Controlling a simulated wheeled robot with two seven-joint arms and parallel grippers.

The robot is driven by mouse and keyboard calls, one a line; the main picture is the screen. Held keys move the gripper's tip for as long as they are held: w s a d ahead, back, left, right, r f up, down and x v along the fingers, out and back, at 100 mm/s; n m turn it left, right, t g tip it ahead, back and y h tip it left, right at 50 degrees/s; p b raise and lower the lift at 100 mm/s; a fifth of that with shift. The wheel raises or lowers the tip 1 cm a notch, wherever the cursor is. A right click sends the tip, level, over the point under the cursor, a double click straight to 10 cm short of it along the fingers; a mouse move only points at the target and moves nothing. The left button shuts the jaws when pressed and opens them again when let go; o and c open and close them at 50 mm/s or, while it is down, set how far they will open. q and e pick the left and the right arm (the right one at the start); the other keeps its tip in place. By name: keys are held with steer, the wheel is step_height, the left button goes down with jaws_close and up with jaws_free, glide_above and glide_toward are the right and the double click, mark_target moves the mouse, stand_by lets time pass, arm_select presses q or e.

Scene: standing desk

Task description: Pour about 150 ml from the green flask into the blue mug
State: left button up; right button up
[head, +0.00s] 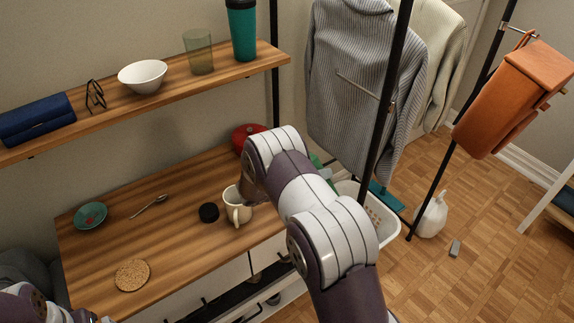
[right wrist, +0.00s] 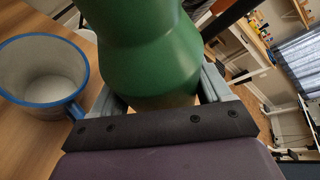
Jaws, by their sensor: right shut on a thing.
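The green flask (right wrist: 150,50) fills the middle of the right wrist view. My right gripper (right wrist: 160,92) is shut on it, with a finger on each side; its top is out of that view. A pale mug with a blue rim and blue handle (right wrist: 45,72) stands upright on the wood, left of the flask and apart from it. I make out no liquid in it. In the head view my right arm hides the gripper and most of the flask; a bit of green (head: 317,161) shows behind the arm. My left gripper is out of view.
On the desk (head: 185,245) are a cream mug (head: 236,207), black cap (head: 208,212), spoon (head: 150,206), teal bowl (head: 90,216), cork coaster (head: 132,275) and red object (head: 247,136). The shelf above holds a teal tumbler (head: 242,35), glass (head: 199,55) and white bowl (head: 142,77).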

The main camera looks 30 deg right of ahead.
steer(key=shift+s+d+f+n+g, duration=0.1)
steer(key=shift+s+f+n+g, duration=0.15)
steer(key=shift+f+n, duration=0.15)
steer(key=shift+s+d+f+n+g, duration=0.1)
steer(key=shift+f+n+g, duration=0.15)
steer(key=shift+f+n, duration=0.15)
steer(key=shift+s+r+h+p, duration=0.15)
steer(key=shift+h+p, duration=0.15)
steer(key=shift+p, duration=0.2)
steer(key=shift+s+n+g+h+p, duration=0.15)
steer(key=shift+n+g+h+p, duration=0.3)
steer(key=shift+n, duration=0.65)
steer(key=shift+w+r+n+g+b, duration=0.25)
steer(key=shift+r+n+g+b, duration=0.1)
steer(key=shift+n+b, duration=0.15)
steer(key=shift+w+a+r+h, duration=0.1)
steer(key=shift+w+r+h, duration=0.15)
steer(key=shift+h, duration=0.1)
steer(key=shift+n+b, duration=0.35)
steer(key=shift+n, duration=0.05)
steer(key=shift+s+d, duration=0.2)
steer(key=shift+s, duration=0.4)
steer(key=shift+n+g+b, duration=0.3)
steer(key=shift+n+b, duration=0.2)
stand_by(0.3)
